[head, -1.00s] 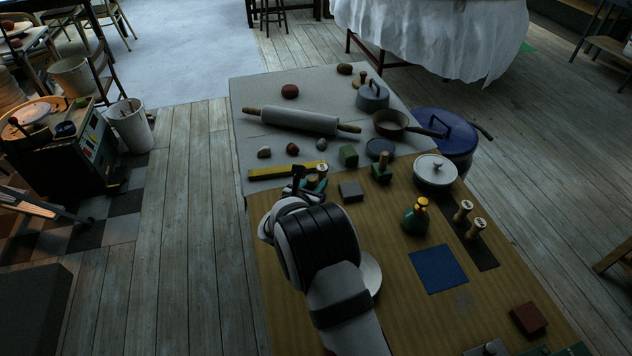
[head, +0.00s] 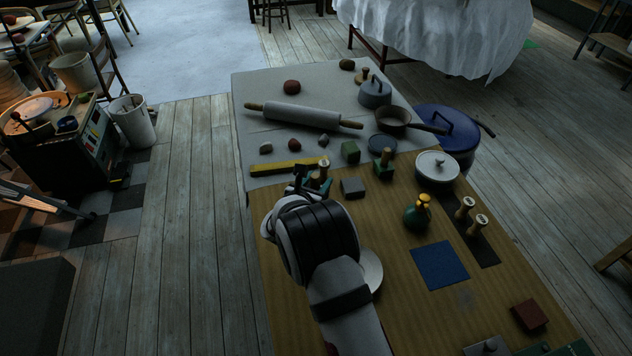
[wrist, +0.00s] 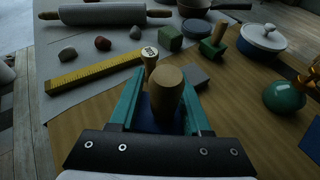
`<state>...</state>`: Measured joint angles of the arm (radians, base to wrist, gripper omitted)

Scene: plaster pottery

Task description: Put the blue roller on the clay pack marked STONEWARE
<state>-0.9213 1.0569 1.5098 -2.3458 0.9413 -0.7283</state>
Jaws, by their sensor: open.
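My gripper (wrist: 165,108) is open, its teal fingers on either side of a wooden handle (wrist: 168,84). A dark blue part (wrist: 160,122) shows below the handle, likely the blue roller, but its full shape is hidden. I cannot tell whether the fingers touch it. In the head view my gripper (head: 308,182) is low over the table, short of the yellow ruler, and mostly hides this piece. No STONEWARE lettering is legible. A grey block (head: 353,187), a green block (head: 350,152) and a red-brown block (head: 529,316) lie on the table.
Just beyond the handle stands a wooden peg with a pale marked top (wrist: 150,54). The yellow ruler (head: 285,167) lies behind it. A green stamp (head: 383,166), white lidded pot (head: 436,168) and green bottle (head: 418,215) stand to the right. Bare table surrounds the blue square (head: 440,264).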

